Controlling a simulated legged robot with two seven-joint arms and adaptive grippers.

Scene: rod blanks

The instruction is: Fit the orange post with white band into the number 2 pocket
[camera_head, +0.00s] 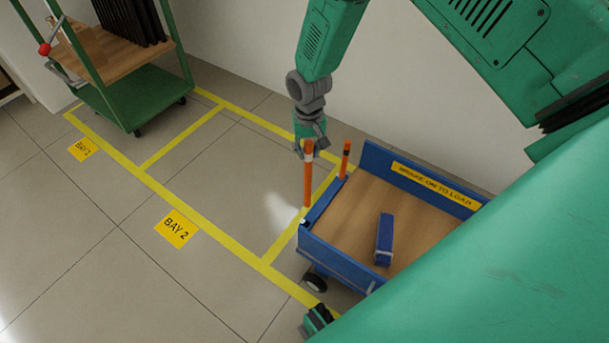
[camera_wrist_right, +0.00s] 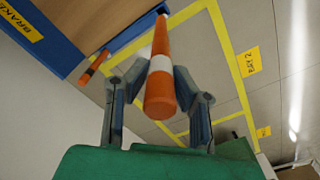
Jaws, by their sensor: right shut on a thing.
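The orange post with white band (camera_head: 308,182) hangs upright from my right gripper (camera_head: 308,146), which is shut around its upper part. Its lower end shows near the cart's left edge rail (camera_head: 325,200); I cannot tell if it touches. In the right wrist view the same post (camera_wrist_right: 161,92) lies between the two fingers of my right gripper (camera_wrist_right: 160,78), with the white band between them. The number 2 pocket cannot be made out; a small white mark (camera_head: 303,221) shows at the rail's near corner. My left gripper is not in view.
An orange post with a dark band (camera_head: 346,160) stands at the rail's far end. A blue block (camera_head: 384,240) lies on the cart's wooden deck (camera_head: 345,225). A green trolley (camera_head: 135,98) stands far left; floor between is clear.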

